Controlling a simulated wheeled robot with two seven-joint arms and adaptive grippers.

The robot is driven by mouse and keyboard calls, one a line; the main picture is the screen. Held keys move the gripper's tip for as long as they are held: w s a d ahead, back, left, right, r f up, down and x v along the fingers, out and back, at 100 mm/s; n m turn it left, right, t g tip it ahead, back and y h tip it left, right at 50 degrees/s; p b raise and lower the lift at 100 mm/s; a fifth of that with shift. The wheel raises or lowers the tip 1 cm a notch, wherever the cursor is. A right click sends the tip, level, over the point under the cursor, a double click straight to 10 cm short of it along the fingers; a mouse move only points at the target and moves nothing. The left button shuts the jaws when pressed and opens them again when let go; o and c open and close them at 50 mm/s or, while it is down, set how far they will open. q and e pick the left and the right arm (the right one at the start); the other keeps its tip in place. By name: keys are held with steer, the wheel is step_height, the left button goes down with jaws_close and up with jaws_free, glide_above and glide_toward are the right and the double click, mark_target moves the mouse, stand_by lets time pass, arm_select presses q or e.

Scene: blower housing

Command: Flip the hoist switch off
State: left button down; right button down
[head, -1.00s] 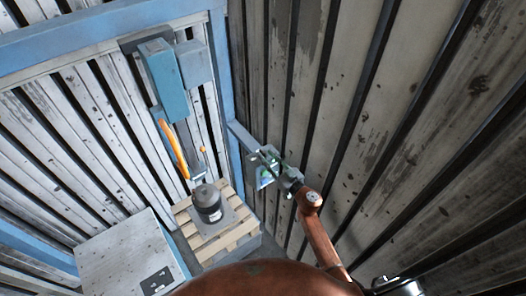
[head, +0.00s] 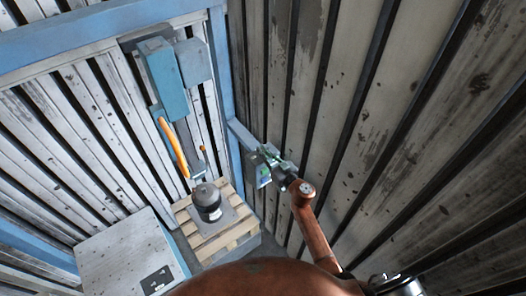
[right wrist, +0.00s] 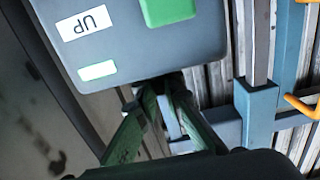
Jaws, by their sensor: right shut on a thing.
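The hoist switch is a grey box (right wrist: 125,35) with an "UP" label, seen upside down, a small white-green label and a green block on its face. It fills the top of the right wrist view. In the head view the switch box (head: 262,172) is small, beside the blue post. My right gripper (right wrist: 166,88) has its green fingers drawn together at the box's lower edge, shut on a dark part of the switch that is mostly hidden. In the head view the right gripper (head: 278,166) is at the box's right side. My left gripper is out of view.
A dark motor (head: 207,202) stands on a wooden pallet (head: 234,240). A white cabinet (head: 120,250) is at lower left. A blue-grey box (head: 163,78) and an orange handle (head: 174,148) are by the back wall. A slatted wall (head: 400,130) runs close on the right.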

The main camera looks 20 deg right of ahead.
stand_by(0.3)
steer(key=shift+r+n+g+y+p, duration=0.1)
steer(key=shift+n+g+y+p, duration=0.25)
steer(key=shift+y, duration=0.25)
steer(key=shift+n+y, duration=0.35)
steer(key=shift+y, duration=0.05)
steer(key=shift+g, duration=0.25)
steer(key=c, duration=2)
jaws_free()
steer(key=shift+c, duration=0.2)
